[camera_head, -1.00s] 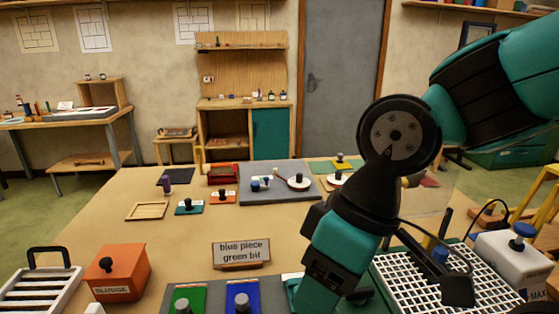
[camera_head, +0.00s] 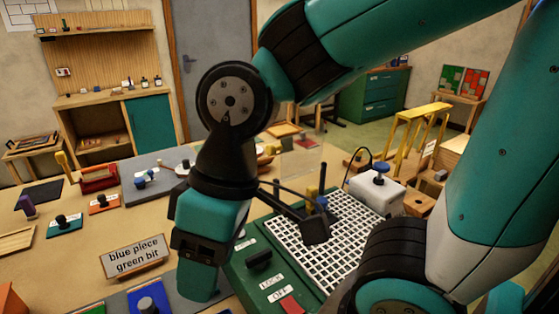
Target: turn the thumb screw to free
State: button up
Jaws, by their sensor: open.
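A green machine base (camera_head: 236,283) with a white grid top is at lower centre. A black knob (camera_head: 258,260), which looks like the thumb screw, sits on its front face. A label reading LOCK is just below it; a white label above it is too small to read. I cannot tell which way the knob is turned. My arm's teal wrist hangs just left of the knob, apart from it in the picture.
A black hinged arm (camera_head: 290,209) reaches over the grid (camera_head: 345,245). A white tank (camera_head: 376,190) with a blue knob stands behind it. A red switch (camera_head: 291,304) marked OFF is at the front. A sign (camera_head: 134,257) reading "blue piece green bit" stands left.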

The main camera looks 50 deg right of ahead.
aim_at(257, 261)
jog(key=u, duration=1.15)
jog(key=k, duration=0.9)
jog(key=z, duration=1.05)
jog(key=i, duration=0.45)
jog(key=u, duration=0.05)
